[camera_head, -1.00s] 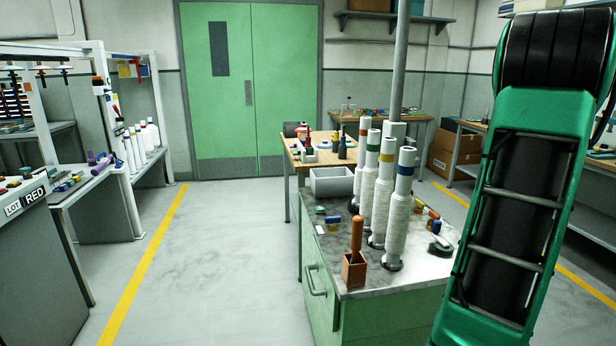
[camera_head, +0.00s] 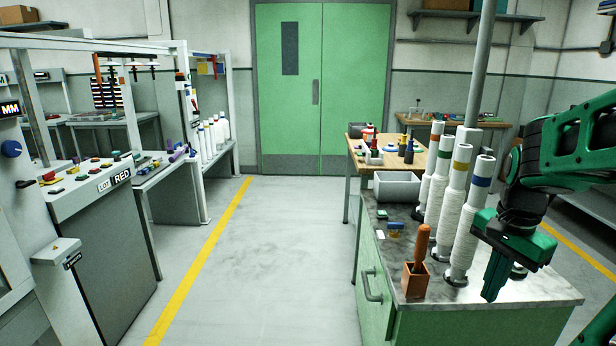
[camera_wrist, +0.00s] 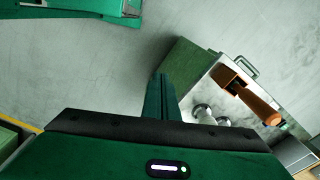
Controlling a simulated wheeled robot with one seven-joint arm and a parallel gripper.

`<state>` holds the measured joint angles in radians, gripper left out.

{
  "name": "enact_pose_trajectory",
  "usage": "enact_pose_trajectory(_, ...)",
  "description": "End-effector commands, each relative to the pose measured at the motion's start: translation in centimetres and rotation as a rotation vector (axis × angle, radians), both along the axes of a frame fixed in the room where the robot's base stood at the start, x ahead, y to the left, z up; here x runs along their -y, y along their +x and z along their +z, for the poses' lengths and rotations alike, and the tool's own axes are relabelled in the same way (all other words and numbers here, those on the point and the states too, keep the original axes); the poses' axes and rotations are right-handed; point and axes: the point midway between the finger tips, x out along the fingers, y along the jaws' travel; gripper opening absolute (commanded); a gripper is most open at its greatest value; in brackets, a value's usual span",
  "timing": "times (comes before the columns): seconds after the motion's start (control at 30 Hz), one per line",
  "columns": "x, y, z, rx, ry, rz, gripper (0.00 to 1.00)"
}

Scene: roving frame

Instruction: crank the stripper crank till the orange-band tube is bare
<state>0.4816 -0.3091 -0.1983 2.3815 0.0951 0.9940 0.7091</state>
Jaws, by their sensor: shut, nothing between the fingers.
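White-wound tubes stand in a row on the green bench (camera_head: 372,262). The rear one, an orange-brown-band tube (camera_head: 436,139), is partly hidden behind tubes with green (camera_head: 447,153), yellow (camera_head: 461,166) and blue (camera_head: 481,182) bands. A tall post or tube with an orange-red top (camera_head: 181,77) also stands at the left rack; I cannot tell its kind. I cannot pick out the stripper crank with certainty. My gripper (camera_head: 491,296) is shut and empty, pointing down in front of the blue-band tube. In the wrist view its closed fingers (camera_wrist: 162,78) point over open floor beside the bench.
The floor aisle between is clear.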

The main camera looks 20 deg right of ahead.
Motion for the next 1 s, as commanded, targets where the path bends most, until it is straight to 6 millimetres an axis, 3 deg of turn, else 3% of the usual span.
enact_pose_trajectory(0.03, -1.6, -0.6, -0.2, -0.006, 0.001, 0.121, 0.0)
enact_pose_trajectory(0.2, -5.6, -3.0, -1.3, -0.035, 0.01, 0.525, 0.0)
enact_pose_trajectory(0.4, -8.1, -5.1, -2.3, -0.053, 0.021, 0.831, 0.0)
enact_pose_trajectory(0.43, -8.3, -5.2, -2.4, -0.055, 0.023, 0.855, 0.02)
enact_pose_trajectory(0.6, -8.8, -5.6, -2.6, -0.058, 0.025, 0.912, 0.42)
enact_pose_trajectory(0.7, -8.8, -5.6, -2.6, -0.059, 0.025, 0.91, 0.42)
enact_pose_trajectory(0.8, -8.8, -5.6, -2.6, -0.059, 0.025, 0.909, 0.31)
enact_pose_trajectory(1.0, -8.8, -5.6, -2.6, -0.058, 0.026, 0.909, 0.31)
